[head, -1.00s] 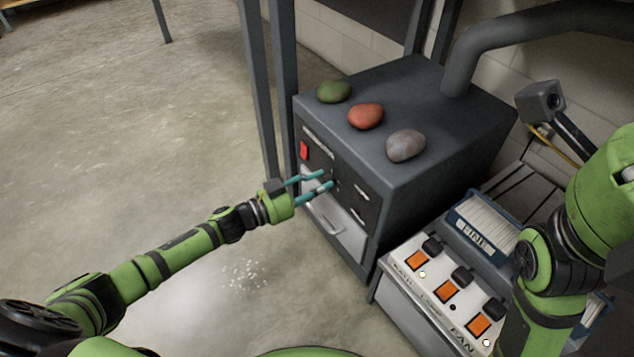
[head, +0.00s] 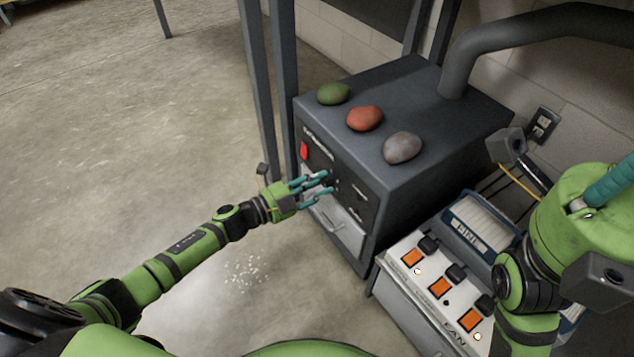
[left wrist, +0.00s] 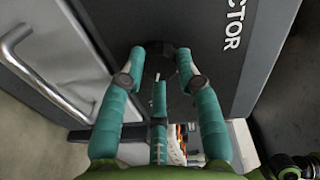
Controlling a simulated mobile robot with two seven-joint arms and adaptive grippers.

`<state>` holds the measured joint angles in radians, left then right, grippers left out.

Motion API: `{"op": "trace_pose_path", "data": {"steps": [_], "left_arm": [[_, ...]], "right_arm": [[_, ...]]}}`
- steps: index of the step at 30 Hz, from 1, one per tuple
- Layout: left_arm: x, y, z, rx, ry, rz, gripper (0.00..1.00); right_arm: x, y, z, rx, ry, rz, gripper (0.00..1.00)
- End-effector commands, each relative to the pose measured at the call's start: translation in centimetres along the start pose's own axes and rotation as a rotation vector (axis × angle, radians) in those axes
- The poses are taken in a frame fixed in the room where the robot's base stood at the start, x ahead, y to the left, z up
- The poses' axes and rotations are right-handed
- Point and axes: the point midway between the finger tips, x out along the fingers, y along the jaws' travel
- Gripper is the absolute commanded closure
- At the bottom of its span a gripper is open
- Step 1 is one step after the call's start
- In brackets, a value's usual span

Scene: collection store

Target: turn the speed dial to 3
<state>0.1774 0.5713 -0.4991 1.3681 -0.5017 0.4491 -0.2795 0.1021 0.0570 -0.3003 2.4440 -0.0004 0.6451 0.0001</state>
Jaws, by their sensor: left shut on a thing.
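A dark grey cabinet (head: 440,135) stands at centre right, with a black control panel (head: 357,190) on its front. My left gripper (head: 326,182) is at this panel, its teal fingers pointing into it. In the left wrist view the fingertips (left wrist: 168,58) are closed around a small dark knob (left wrist: 166,47), apparently the speed dial. The fingers hide the knob in the head view. No dial number or pointer can be read. My right gripper is partly in view at the right edge, with one teal finger (head: 612,178) showing, far from the panel.
Green (head: 334,93), red (head: 365,118) and grey (head: 403,147) stones lie on the cabinet top. A red switch (head: 304,150) is at the panel's left. A drawer handle (head: 330,222) is below. A switch box (head: 425,292) with orange switches stands at right.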

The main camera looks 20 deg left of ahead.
Motion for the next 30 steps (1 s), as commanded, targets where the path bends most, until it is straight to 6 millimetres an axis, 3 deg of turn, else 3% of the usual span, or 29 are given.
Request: {"op": "trace_pose_path", "data": {"steps": [23, 24, 25, 30], "left_arm": [[0.05, -0.25, 0.25, 0.097, -0.013, -0.001, 1.00], [0.05, -0.25, 0.26, 0.097, -0.013, -0.001, 0.51], [0.04, -0.25, 0.26, 0.097, -0.013, -0.001, 0.43], [0.02, -0.16, 0.15, 0.096, -0.010, 0.000, 0.43]], "right_arm": [[-0.42, 0.02, 0.25, 0.002, -0.019, 0.004, 1.00], [-0.42, 0.02, 0.24, 0.002, -0.019, 0.004, 1.00], [-0.42, 0.02, 0.25, 0.002, -0.019, 0.004, 1.00], [-0.34, 0.02, 0.22, 0.001, -0.015, 0.003, 1.00]]}}
